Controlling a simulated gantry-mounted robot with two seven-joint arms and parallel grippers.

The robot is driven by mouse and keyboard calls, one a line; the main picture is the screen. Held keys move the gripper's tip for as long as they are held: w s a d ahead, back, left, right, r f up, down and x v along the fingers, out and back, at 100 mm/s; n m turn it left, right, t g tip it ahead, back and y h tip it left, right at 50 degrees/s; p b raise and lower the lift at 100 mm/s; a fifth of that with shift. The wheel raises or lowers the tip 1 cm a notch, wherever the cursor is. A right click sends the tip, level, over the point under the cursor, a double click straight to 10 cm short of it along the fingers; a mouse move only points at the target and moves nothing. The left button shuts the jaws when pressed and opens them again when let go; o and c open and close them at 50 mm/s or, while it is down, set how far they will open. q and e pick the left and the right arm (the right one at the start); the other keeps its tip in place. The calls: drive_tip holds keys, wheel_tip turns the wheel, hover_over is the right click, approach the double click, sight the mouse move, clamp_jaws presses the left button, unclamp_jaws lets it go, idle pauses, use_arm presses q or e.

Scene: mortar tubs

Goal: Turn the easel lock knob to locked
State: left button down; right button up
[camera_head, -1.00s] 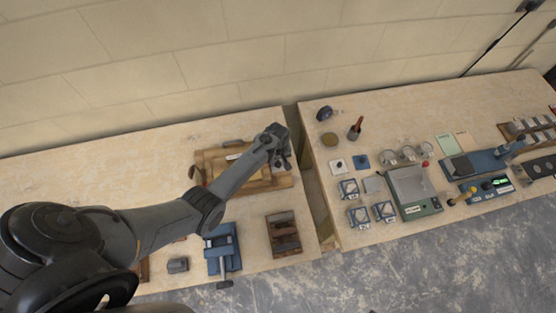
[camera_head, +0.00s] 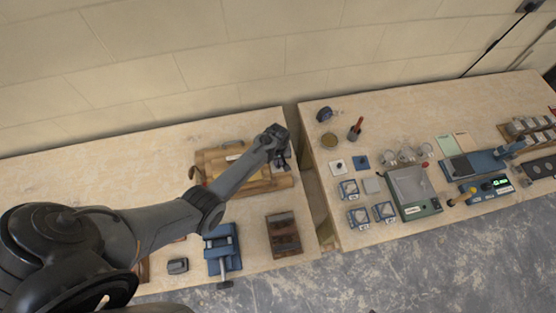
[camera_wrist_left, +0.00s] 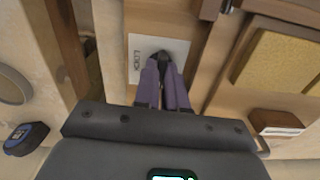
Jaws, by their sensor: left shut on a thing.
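The wooden easel (camera_head: 222,185) lies on the left workbench near the wall, and my left gripper (camera_head: 284,163) is at its right end. In the left wrist view, a small dark knob (camera_wrist_left: 160,56) stands in front of a white plate (camera_wrist_left: 140,46) marked LOCK, on the wooden frame. My left gripper (camera_wrist_left: 165,78) is shut on this knob, its two purple-grey fingers close together. The fingers hide most of the knob and part of the plate, so I cannot tell which way the knob points. My right gripper is not in view.
A gap (camera_head: 307,190) separates the two benches. A blue vise-like tool (camera_head: 221,250) and a brown tray (camera_head: 283,238) lie in front of the easel. The right bench holds a tape measure (camera_head: 325,114), several small moulds and a green-based device (camera_head: 412,190).

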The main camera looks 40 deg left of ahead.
use_arm(q)
drive_tip(key=m+p, duration=0.1)
drive_tip(key=m, duration=0.2)
drive_tip(key=shift+r+m, duration=0.1)
drive_tip(key=shift+m, duration=0.2)
drive_tip(key=m+p, duration=0.1)
drive_tip(key=m, duration=0.3)
drive_tip(key=shift+m, duration=0.3)
drive_tip(key=m, duration=0.5)
drive_tip(key=shift+p, duration=0.3)
drive_tip(key=m, duration=0.3)
drive_tip(key=shift+m, duration=0.7)
drive_tip(key=c, duration=1.2)
unclamp_jaws()
